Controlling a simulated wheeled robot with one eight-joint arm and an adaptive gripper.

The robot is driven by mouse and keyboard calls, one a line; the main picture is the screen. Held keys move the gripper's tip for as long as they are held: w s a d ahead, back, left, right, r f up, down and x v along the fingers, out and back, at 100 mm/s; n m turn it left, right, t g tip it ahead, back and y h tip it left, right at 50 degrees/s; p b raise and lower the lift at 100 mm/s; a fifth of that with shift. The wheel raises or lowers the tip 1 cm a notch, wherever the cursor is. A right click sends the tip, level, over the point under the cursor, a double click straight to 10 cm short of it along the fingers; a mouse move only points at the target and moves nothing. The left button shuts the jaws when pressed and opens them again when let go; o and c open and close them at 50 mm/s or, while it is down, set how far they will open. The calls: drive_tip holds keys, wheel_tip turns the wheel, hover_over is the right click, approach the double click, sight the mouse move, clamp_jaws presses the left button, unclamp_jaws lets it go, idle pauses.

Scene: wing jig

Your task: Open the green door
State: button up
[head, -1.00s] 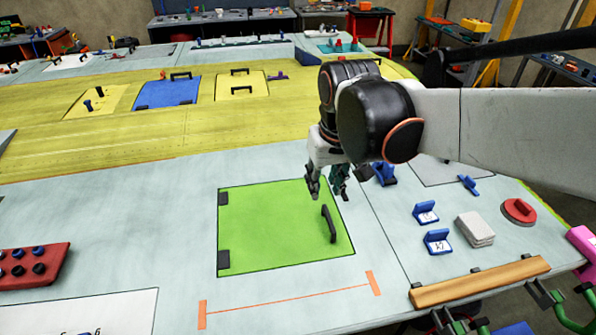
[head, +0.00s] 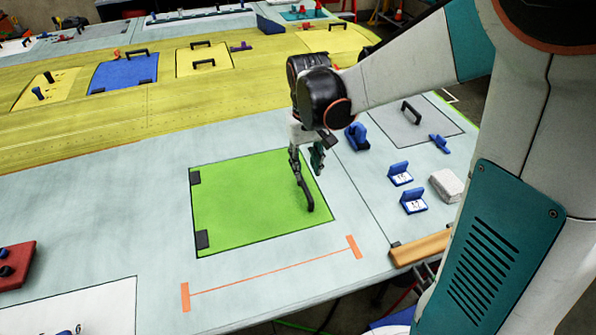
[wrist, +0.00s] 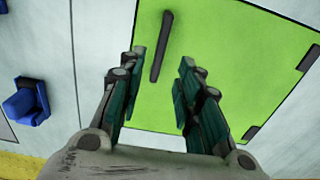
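The green door (head: 245,205) lies flat and closed in the pale panel, with two dark hinges on its left edge in the head view. Its dark bar handle (head: 306,190) stands near the right edge. The door also shows in the wrist view (wrist: 225,60), with the handle (wrist: 161,46) upright in the picture. My gripper (head: 307,168) is above the door near the handle's far end. In the wrist view its two fingers (wrist: 160,72) are spread apart, with the handle showing between them, closer to the left finger. I see no grip on the handle.
An orange bracket-shaped line (head: 275,280) is marked in front of the door. Blue labelled stands (head: 413,202) and a white block (head: 447,186) lie to the right. A grey panel with a handle (head: 415,125) is beyond. A wooden bar (head: 420,248) lies along the near edge.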

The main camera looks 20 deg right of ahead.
sight(305, 187)
wheel_tip(305, 187, down, 7)
drive_tip(key=shift+b, duration=0.45)
drive_tip(key=shift+c, duration=0.6)
clamp_jaws()
